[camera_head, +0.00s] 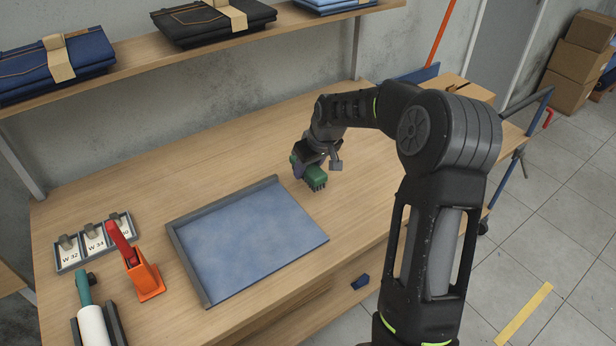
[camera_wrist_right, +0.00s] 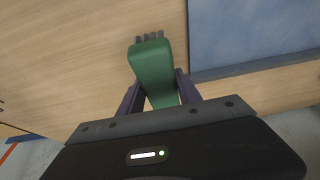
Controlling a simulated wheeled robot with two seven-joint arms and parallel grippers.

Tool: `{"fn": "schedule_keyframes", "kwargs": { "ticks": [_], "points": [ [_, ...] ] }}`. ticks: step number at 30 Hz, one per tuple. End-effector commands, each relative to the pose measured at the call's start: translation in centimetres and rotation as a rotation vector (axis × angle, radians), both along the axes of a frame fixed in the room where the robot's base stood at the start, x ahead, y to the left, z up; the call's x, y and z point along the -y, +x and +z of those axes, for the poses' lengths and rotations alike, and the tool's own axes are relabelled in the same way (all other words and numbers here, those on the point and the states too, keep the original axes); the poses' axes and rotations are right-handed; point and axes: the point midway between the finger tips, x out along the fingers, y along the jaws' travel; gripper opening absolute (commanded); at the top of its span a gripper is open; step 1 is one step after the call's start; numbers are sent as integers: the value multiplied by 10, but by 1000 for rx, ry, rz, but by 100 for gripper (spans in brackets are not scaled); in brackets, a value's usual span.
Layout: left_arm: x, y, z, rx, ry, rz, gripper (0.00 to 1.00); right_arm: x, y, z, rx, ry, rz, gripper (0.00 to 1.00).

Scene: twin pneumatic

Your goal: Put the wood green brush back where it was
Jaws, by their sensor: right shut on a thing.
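The green brush (camera_head: 315,178) is in my right gripper (camera_head: 304,164), over the bare wood to the right of the blue mat. In the right wrist view the green brush (camera_wrist_right: 153,72) sits between the two dark fingers of my right gripper (camera_wrist_right: 160,92), which is shut on it. Its dark bristles point away from the gripper. I cannot tell whether the brush touches the table or hangs just above it. My left gripper is not in view.
A grey-framed tray with a blue mat (camera_head: 250,240) lies left of the brush. An orange clamp with a red lever (camera_head: 146,280), labelled tags (camera_head: 93,240) and a white roller (camera_head: 93,325) stand at the left. The wooden table (camera_head: 200,160) is clear behind the tray. A shelf with folded jeans (camera_head: 210,22) hangs above.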

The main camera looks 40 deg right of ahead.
Motion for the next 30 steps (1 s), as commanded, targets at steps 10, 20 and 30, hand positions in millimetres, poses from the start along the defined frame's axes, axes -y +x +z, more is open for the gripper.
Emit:
{"fn": "schedule_keyframes", "kwargs": {
  "ticks": [10,20,30],
  "points": [
    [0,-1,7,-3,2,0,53,0,-1,-33,-2,1,-1,3],
    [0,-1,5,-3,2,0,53,0,0,-38,0,0,0,3],
    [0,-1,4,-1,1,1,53,0,0,-40,0,0,0,60]
  ]
}}
